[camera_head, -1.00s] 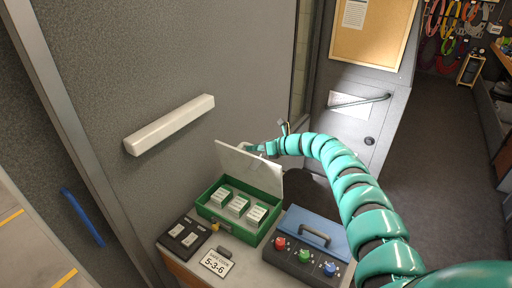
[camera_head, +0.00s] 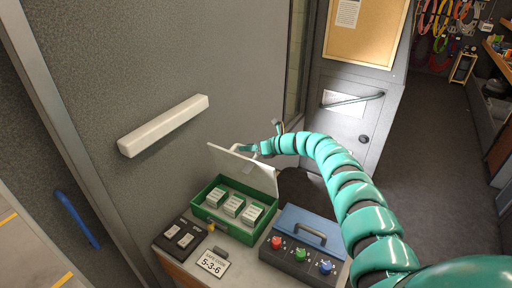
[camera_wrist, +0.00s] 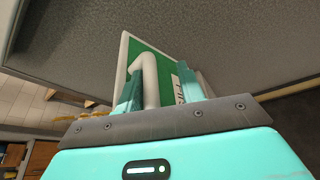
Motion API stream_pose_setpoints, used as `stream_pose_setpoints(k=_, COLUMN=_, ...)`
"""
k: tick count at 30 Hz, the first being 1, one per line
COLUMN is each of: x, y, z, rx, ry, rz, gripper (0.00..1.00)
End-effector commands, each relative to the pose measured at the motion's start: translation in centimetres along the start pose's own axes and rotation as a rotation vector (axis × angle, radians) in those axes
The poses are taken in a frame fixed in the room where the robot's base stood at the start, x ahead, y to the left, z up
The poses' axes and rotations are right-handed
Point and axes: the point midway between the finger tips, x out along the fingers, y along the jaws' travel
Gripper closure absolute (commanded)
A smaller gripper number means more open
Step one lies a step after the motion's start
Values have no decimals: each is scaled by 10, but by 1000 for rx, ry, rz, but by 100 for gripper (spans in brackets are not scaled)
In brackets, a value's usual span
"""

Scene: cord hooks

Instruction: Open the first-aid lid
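The first-aid box is an open green case (camera_head: 237,231) on the counter, with several white packs inside. Its lid (camera_head: 240,166) stands raised, pale inner face toward the head camera. In the wrist view the lid's green outer face (camera_wrist: 146,48) shows a white rim, partial lettering and a curved white handle (camera_wrist: 150,82). My gripper (camera_head: 251,149) is at the lid's upper edge, behind it. In the wrist view its two teal fingers (camera_wrist: 164,88) stand apart with the handle between them. The handle is close to the left finger, with a gap to the right one.
A blue toolbox (camera_head: 306,237) with red, green and blue knobs stands right of the case. A dark switch panel (camera_head: 181,239) and a "5-3-6" card (camera_head: 212,263) lie in front. A white bar handle (camera_head: 163,125) juts from the grey wall panel.

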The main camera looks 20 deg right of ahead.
Motion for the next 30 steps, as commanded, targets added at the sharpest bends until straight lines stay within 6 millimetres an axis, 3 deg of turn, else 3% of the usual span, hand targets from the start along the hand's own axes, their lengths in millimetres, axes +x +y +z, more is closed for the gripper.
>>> stream_pose_setpoints(k=11, x=-27, y=-2, z=1, rx=2, ry=-2, rz=-3, gripper=62)
stream_pose_setpoints(k=30, x=-112, y=-2, z=-1, rx=-1, ry=0, rz=-5, gripper=62)
